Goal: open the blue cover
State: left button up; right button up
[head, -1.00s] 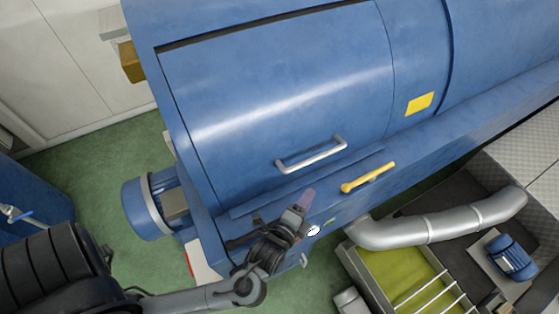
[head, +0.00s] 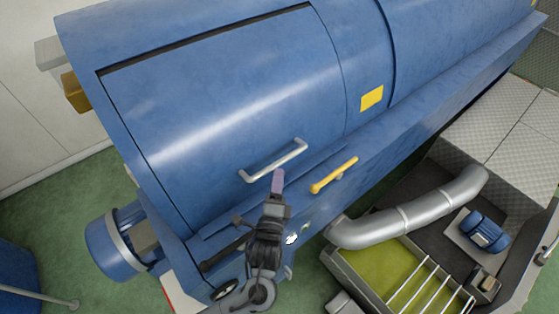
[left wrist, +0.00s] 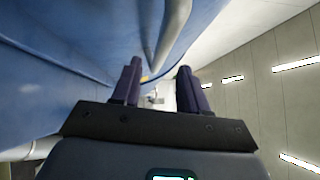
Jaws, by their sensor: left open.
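The blue cover (head: 225,100) is a curved panel on the large blue machine, and it lies closed. A grey bar handle (head: 273,163) runs along its lower edge. My left gripper (head: 278,182) is open just below the handle's middle, its fingers pointing up toward it. In the left wrist view the open fingers (left wrist: 160,75) stand apart. The handle (left wrist: 174,38) shows past their tips, near the line of the gap. I see nothing held, and contact with the bar cannot be told. My right gripper is not in view.
A yellow handle (head: 334,176) juts out right of my gripper. A silver duct (head: 410,212) and an olive-green bin with bars (head: 390,278) lie to the lower right. A blue motor (head: 115,245) sticks out at the machine's lower left.

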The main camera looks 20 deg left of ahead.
aim_at(280, 161)
pick_arm(q)
jog(key=p+x, duration=0.1)
jog(key=x, duration=0.5)
jog(key=shift+w, duration=0.2)
grip_shut()
